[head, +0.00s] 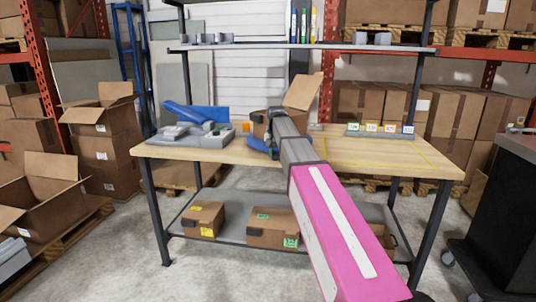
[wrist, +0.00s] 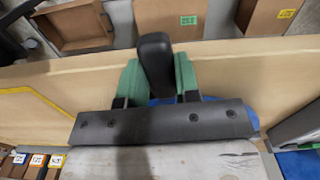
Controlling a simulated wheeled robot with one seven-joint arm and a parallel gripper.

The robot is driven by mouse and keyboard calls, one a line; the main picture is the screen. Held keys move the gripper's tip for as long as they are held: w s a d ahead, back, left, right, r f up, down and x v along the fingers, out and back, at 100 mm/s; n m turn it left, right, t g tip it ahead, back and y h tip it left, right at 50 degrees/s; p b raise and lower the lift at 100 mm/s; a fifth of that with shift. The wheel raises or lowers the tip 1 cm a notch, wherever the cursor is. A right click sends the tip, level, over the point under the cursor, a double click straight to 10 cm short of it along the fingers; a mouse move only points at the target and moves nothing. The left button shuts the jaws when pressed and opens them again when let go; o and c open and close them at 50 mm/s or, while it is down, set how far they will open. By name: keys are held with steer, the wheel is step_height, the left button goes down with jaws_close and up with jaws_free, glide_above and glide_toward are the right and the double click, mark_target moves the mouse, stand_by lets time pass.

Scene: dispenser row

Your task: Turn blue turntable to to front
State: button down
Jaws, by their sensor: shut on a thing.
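The blue turntable (head: 257,144) sits on the wooden workbench, near its middle, and is mostly hidden behind my arm in the head view. In the wrist view a part of its blue surface (wrist: 215,108) shows beside and under my gripper. My gripper (wrist: 158,72) has its two green fingers on either side of a black handle (wrist: 154,50) and is shut on it. The handle sticks out past the fingertips toward the bench's front edge. Whether the handle joins the turntable is hidden.
An open cardboard box (head: 302,93) stands behind my gripper. A grey fixture (head: 190,136) with blue parts is at the bench's left. A row of labelled bins (head: 380,131) stands at the back right, near a yellow-outlined area (head: 380,152). Boxes lie on the lower shelf (head: 232,229).

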steer(key=d+n, duration=0.2)
steer(key=d, duration=0.2)
steer(key=d+n, duration=0.2)
steer(key=d, duration=0.2)
steer(key=w+d+n, duration=0.1)
steer(key=d+n, duration=0.1)
steer(key=d, duration=0.2)
steer(key=shift+w+d, duration=0.1)
steer(key=shift+d, duration=0.3)
steer(key=shift+w+d+n, duration=0.3)
steer(key=shift+d+n, duration=0.1)
steer(key=shift+d, duration=0.25)
steer(key=shift+w+d+n, duration=0.35)
steer(key=shift+d+n, duration=0.05)
steer(key=shift+d, duration=0.2)
steer(key=shift+w+d+n, duration=0.3)
steer(key=shift+d+n, duration=0.1)
steer(key=shift+d, duration=0.25)
steer(key=shift+d+r, duration=0.1)
steer(key=c, duration=0.8)
jaws_free()
steer(key=shift+w+d, duration=0.1)
steer(key=shift+c, duration=0.2)
step_height(320, 180, up, 11)
